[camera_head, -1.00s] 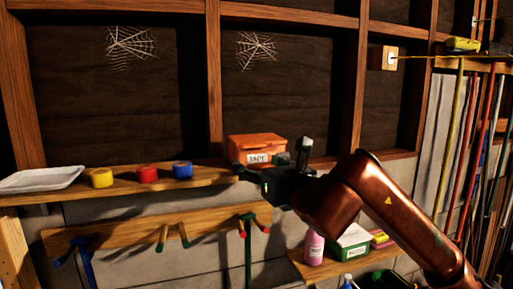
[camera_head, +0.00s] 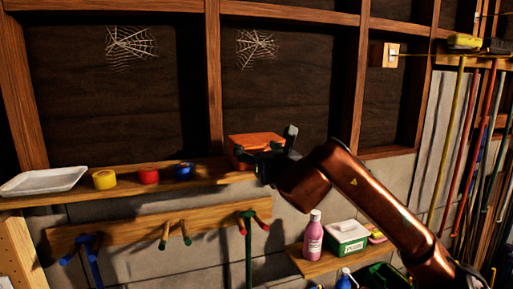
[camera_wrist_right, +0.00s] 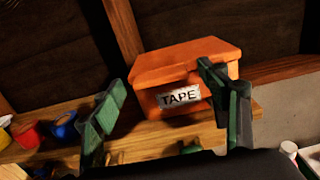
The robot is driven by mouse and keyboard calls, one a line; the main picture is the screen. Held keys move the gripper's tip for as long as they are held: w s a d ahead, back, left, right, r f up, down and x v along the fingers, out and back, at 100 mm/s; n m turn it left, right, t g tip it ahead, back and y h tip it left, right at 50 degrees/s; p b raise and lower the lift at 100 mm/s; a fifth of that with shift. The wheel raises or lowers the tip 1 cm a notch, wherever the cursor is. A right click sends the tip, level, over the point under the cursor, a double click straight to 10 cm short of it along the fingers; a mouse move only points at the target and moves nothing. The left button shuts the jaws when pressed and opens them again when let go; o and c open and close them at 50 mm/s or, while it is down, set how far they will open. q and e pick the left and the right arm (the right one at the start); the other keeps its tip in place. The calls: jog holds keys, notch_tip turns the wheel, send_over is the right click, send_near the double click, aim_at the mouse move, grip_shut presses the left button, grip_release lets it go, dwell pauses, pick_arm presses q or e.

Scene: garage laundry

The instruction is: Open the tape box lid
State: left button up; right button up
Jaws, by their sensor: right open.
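My left gripper is out of view.
Yellow (camera_head: 104,179), red (camera_head: 148,176) and blue (camera_head: 184,171) tape rolls and a white tray (camera_head: 43,181) sit left on the shelf (camera_head: 125,188). A pegged rail (camera_head: 130,231) hangs below. A pink bottle (camera_head: 313,236) and green-white box (camera_head: 347,237) stand lower right.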

jog(key=shift+c, duration=0.4)
jog(key=shift+r, duration=0.1)
jog(key=c, duration=1.6)
